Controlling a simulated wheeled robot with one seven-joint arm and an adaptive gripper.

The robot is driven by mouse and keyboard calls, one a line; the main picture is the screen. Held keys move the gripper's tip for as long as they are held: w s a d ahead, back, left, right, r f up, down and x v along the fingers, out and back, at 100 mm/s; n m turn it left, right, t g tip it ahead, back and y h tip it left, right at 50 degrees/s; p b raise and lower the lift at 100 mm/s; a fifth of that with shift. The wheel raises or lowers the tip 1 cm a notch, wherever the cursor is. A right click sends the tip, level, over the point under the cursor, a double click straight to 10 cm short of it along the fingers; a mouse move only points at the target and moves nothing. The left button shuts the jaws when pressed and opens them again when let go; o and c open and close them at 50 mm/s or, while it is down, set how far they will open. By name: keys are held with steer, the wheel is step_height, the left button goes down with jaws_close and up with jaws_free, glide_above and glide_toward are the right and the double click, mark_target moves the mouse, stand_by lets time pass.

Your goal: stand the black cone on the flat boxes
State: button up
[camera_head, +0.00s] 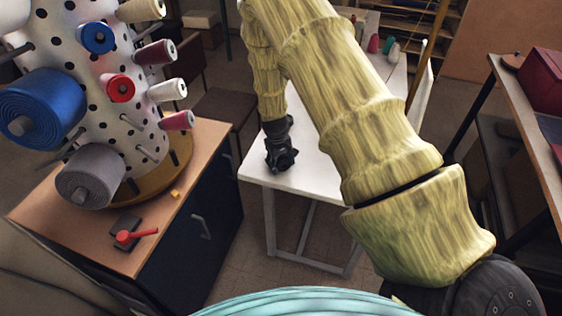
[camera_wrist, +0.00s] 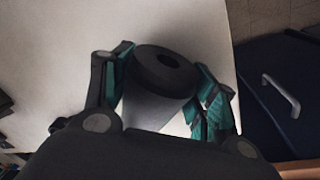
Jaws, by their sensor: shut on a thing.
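The black cone (camera_wrist: 150,108) is between the fingers of my gripper (camera_wrist: 165,82) in the wrist view. It has a grey-black side and a dark round end with a hole facing the camera. The green-padded fingers are shut on its two sides. In the head view my gripper (camera_head: 280,158) is at the near left part of the white table (camera_head: 318,190). The cone cannot be told from the dark gripper there, and whether it touches the table is unclear. I cannot make out the flat boxes with certainty; my arm hides part of the table.
A wooden-topped dark cabinet (camera_head: 85,235) stands at left, bearing a dotted spool stand (camera_head: 140,110) and a red-handled tool (camera_head: 137,236). A dark red box (camera_head: 545,82) is on the right-hand table. Small coloured cones (camera_head: 389,45) stand at the white table's far end.

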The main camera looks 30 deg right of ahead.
steer(key=shift+f, duration=0.15)
steer(key=o, duration=1.2)
steer(key=shift+c, duration=0.2)
